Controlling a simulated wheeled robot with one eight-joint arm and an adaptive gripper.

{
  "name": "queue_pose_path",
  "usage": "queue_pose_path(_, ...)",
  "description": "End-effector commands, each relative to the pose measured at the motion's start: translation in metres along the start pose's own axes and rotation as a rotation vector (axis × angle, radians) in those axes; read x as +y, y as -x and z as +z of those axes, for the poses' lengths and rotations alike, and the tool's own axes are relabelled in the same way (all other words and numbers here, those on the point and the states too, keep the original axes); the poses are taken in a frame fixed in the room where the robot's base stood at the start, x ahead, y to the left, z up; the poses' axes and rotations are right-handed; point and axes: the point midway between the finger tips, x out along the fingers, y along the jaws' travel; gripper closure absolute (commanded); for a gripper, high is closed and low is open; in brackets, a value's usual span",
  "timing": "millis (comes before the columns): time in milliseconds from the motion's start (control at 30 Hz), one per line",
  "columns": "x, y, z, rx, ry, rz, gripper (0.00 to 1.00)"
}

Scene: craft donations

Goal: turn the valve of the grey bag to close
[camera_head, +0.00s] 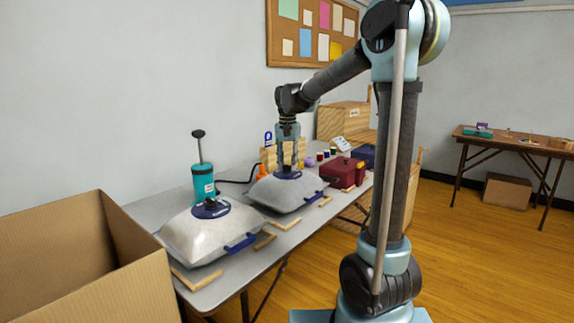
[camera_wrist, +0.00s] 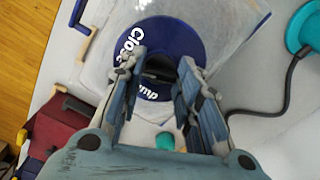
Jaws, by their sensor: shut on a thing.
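The grey bag (camera_head: 283,197) lies on the long table, behind a whiter bag. Its round dark blue valve (camera_head: 281,175) sits on top. In the wrist view the valve (camera_wrist: 184,36) carries white lettering, "Close" on the left and "mp" visible lower down. My gripper (camera_head: 288,168) points down at the valve. In the wrist view my gripper (camera_wrist: 160,68) has its fingers on either side of the valve's dark middle knob (camera_wrist: 158,68), shut on it. The fingers hide part of the disc and lettering.
The whiter bag (camera_head: 188,238) with its own blue valve lies nearer. A teal hand pump (camera_head: 204,183) with a black hose stands behind it. A red box (camera_head: 342,171) is to the right. An open cardboard box (camera_head: 128,275) stands at front left.

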Motion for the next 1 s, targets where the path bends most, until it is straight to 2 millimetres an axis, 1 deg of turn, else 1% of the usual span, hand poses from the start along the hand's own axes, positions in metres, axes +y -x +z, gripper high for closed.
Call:
queue_pose_path(200,0.0001,0.0000,0.0000,0.000,-0.180,0.000,0.93)
queue_pose_path(500,0.0001,0.0000,0.0001,0.000,-0.347,0.000,0.93)
queue_pose_path(700,0.0000,0.0000,0.0001,0.000,-0.400,0.000,0.93)
queue_pose_path(1000,-0.0001,0.0000,0.0001,0.000,-0.418,0.000,0.93)
